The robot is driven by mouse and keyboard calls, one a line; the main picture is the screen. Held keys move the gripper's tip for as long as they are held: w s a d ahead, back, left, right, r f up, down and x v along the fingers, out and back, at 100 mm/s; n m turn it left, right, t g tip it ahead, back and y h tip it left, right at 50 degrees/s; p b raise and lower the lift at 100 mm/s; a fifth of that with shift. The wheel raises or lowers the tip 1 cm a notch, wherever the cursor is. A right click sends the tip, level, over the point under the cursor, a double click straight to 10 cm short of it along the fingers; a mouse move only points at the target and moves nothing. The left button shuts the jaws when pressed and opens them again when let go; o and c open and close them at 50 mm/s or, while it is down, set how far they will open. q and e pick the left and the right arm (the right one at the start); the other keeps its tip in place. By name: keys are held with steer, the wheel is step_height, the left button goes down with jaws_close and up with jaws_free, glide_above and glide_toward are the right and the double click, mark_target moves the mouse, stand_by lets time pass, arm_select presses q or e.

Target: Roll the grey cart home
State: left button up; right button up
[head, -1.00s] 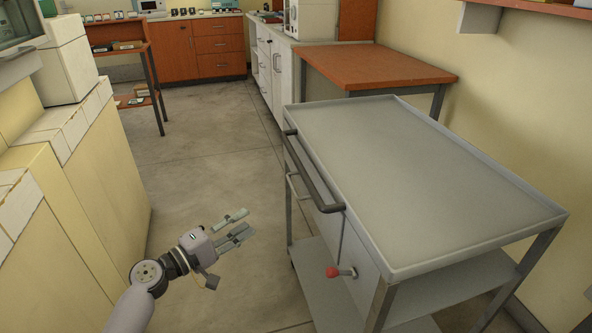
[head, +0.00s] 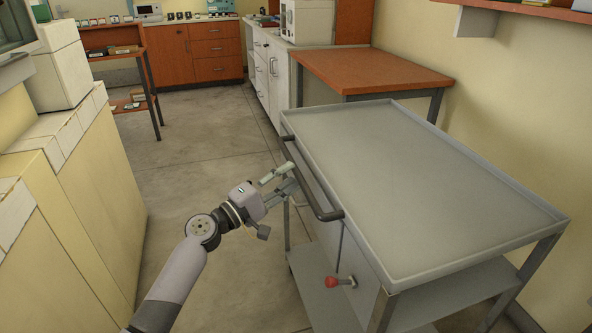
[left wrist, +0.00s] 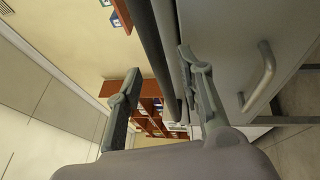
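The grey cart (head: 425,185) stands at the right of the head view, with a flat rimmed top and a lower shelf. A dark push handle (head: 322,213) runs along its left side. A red-knobbed lever (head: 332,281) sticks out low on that side. My left gripper (head: 292,175) is open beside the handle, fingers pointing at it. In the left wrist view the dark handle bar (left wrist: 168,45) shows between the spread fingers (left wrist: 160,75). I cannot tell whether they touch it. My right gripper is not in view.
An orange-topped table (head: 370,70) stands just behind the cart, and a wall is on the right. Cream cabinets (head: 85,190) line the left. The floor (head: 205,135) between is clear, reaching to wooden drawers (head: 217,50) at the back.

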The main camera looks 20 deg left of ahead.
mark_target(296, 169)
arm_select(q)
steer(key=shift+x, duration=1.6)
jaws_close()
